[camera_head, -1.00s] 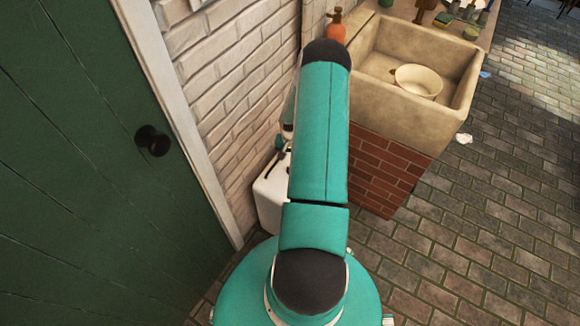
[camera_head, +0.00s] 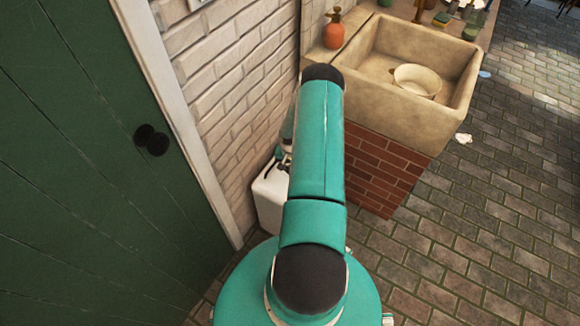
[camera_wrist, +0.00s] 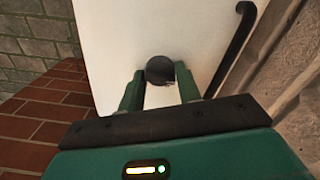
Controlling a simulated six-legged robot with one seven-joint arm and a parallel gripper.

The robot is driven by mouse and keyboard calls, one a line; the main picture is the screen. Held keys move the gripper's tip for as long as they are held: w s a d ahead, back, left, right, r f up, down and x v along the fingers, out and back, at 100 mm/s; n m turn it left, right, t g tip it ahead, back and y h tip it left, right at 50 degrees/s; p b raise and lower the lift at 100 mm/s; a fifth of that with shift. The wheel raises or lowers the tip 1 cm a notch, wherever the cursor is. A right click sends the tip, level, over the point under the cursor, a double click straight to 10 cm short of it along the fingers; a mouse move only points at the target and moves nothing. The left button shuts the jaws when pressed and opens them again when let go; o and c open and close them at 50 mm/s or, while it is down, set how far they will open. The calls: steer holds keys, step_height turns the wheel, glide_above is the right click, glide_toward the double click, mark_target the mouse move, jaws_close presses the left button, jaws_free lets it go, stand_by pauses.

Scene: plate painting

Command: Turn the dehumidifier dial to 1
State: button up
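The dehumidifier (camera_head: 268,197) is a white box on the floor against the brick wall, partly hidden behind my teal arm. In the wrist view its white top (camera_wrist: 115,40) fills the middle, with a round dark dial (camera_wrist: 160,70) on it. My gripper (camera_wrist: 160,88) is open, with its two green fingers apart and the dial between or just beyond their tips. I cannot tell whether the fingers touch the dial. No number on the dial is readable.
A black curved handle (camera_wrist: 236,50) stands right of the dial in the wrist view. A red brick base (camera_head: 375,170) under a stone sink (camera_head: 430,120) stands close to the right of the dehumidifier. A green door (camera_head: 80,200) is at the left. Open paving lies at the right.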

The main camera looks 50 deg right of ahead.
steer(key=shift+m, duration=0.3)
steer(key=shift+c, duration=0.2)
steer(key=m, duration=1.1)
stand_by(0.5)
steer(key=o, duration=1)
steer(key=shift+r, duration=0.15)
step_height(320, 180, up, 14)
steer(key=shift+f, duration=0.2)
